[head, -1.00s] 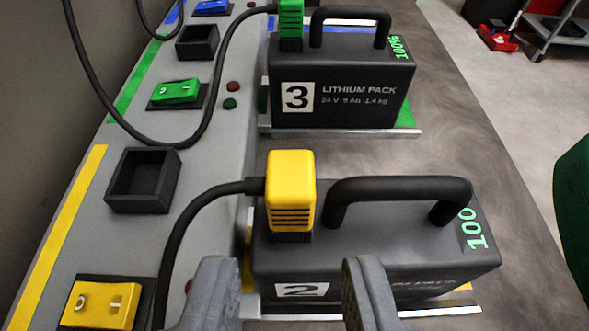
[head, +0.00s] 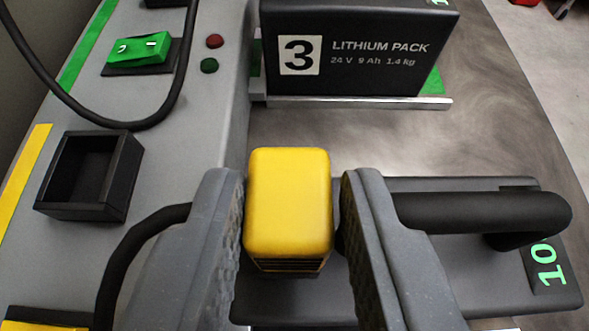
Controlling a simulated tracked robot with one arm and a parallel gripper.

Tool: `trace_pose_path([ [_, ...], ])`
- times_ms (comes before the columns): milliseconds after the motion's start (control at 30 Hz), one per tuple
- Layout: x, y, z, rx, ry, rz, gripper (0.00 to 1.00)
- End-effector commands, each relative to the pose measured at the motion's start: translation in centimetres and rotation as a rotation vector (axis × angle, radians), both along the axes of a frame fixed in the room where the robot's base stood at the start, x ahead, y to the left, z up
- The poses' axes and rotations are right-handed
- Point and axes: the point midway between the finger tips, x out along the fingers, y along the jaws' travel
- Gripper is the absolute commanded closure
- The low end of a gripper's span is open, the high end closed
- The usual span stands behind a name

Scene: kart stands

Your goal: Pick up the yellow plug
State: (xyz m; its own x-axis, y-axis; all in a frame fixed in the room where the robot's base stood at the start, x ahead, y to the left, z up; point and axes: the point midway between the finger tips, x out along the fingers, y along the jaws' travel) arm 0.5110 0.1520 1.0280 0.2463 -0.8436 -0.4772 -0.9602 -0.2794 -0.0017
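The yellow plug (head: 288,205) stands upright on the left end of the near battery pack (head: 440,290), with its black cable (head: 135,245) running off to the left. My gripper (head: 292,215) is open, with one grey finger on each side of the plug. A narrow gap shows between the left finger and the plug, and another between the right finger and the plug. The pack's black handle (head: 490,213) lies just right of the right finger and is partly hidden by it. The plug's lower part is mostly out of sight.
Battery pack 3 (head: 380,65) stands behind on a metal tray. An empty black square socket (head: 90,178) is on the grey panel at left, with a green switch (head: 138,50) beyond. A yellow switch (head: 40,327) is cut off at the lower left.

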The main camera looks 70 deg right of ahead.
Motion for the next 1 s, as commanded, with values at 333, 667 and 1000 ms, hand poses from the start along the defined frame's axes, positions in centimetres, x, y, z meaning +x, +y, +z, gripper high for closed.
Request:
trace_pose_path([
  [333, 0.0, -0.1, -0.3, 0.002, 0.004, -0.003, 1.00],
  [667, 0.0, -0.2, 0.2, 0.002, 0.001, -0.003, 1.00],
  [1000, 0.1, -0.1, 5.9, 0.005, -0.005, -0.003, 1.00],
])
